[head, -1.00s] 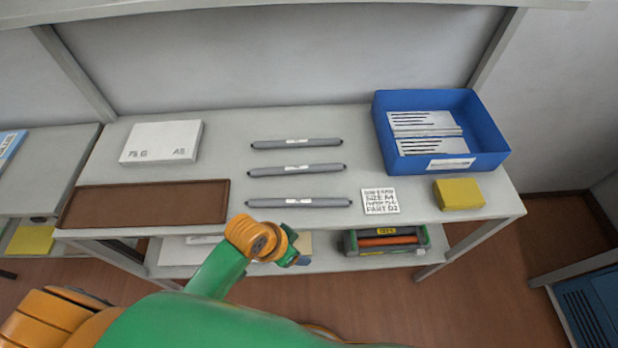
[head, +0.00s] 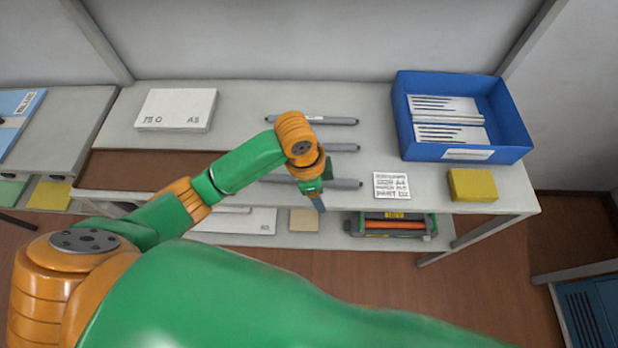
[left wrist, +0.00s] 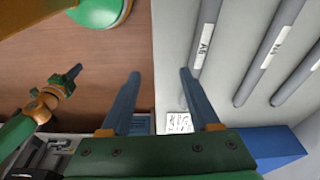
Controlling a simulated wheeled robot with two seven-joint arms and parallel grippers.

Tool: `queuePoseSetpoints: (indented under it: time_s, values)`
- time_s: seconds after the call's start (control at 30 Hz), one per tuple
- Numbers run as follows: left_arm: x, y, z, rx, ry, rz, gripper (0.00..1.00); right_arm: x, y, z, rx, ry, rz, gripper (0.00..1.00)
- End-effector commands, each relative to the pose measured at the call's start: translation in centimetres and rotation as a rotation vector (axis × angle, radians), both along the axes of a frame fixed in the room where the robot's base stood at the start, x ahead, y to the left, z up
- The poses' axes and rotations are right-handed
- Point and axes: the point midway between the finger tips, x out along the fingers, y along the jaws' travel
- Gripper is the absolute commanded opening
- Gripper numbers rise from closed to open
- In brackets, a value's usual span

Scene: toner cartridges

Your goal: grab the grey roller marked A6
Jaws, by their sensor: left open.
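Three grey rollers lie side by side on the shelf top. The roller marked A6 (left wrist: 205,42) is the one nearest the front edge in the left wrist view. In the head view this front roller (head: 345,184) is partly hidden behind my left arm. My left gripper (head: 319,200) is open and empty at the shelf's front edge. My right gripper (left wrist: 68,78) shows small at the left of the wrist view.
The middle roller (head: 342,148) and back roller (head: 335,121) lie behind. A printed card (head: 391,185), yellow block (head: 472,185) and blue bin (head: 520,145) are to the right. A brown tray (head: 110,168) and white box (head: 175,108) are left.

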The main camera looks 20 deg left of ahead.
Motion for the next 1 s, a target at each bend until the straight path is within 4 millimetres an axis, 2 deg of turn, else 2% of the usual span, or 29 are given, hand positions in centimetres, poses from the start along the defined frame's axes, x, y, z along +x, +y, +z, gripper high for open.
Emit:
queuePoseSetpoints:
  time_s: [0.13, 0.2, 0.3, 0.47, 0.6, 0.7, 0.93, 0.97, 1.0]
  values:
    - [2.8, 3.1, 2.3, 0.123, 0.027, -0.095, 0.62, 0.0, 0.0, 0.0, 0.0, -0.001, 0.0, 0.0]
    - [3.7, 4.5, 3.4, 0.165, 0.045, -0.117, 0.62, 0.0, 0.0, 0.0, 0.0, -0.001, 0.0, 0.0]
    - [4.2, 5.4, 4.0, 0.19, 0.059, -0.126, 0.62, 0.1, 0.0, 0.0, 0.0, -0.001, 0.0, 0.0]
    - [4.1, 5.6, 2.0, 0.192, 0.066, -0.128, 0.62, 0.1, 0.0, 0.5, 0.0, -0.001, 0.0, 0.0]
    - [3.9, 6.0, -0.7, 0.193, 0.065, -0.128, 0.62, 0.1, 0.0, 1.1, 0.0, -0.001, 0.0, 0.0]
    - [3.9, 5.9, -2.4, 0.192, 0.063, -0.129, 0.62, 0.1, 0.0, 0.8, 0.0, -0.001, -0.001, 0.0]
    - [4.0, 5.9, -2.9, 0.192, 0.059, -0.13, 0.62, 0.1, 0.0, 0.8, 0.001, -0.002, -0.001, 0.0]
    - [4.0, 5.9, -2.9, 0.192, 0.059, -0.13, 0.6, 0.1, 0.0, 0.8, 0.001, -0.002, -0.001, 0.0]
    - [4.0, 5.9, -2.8, 0.192, 0.059, -0.13, 0.49, 0.1, 0.0, 0.8, 0.001, -0.002, -0.001, 0.0]
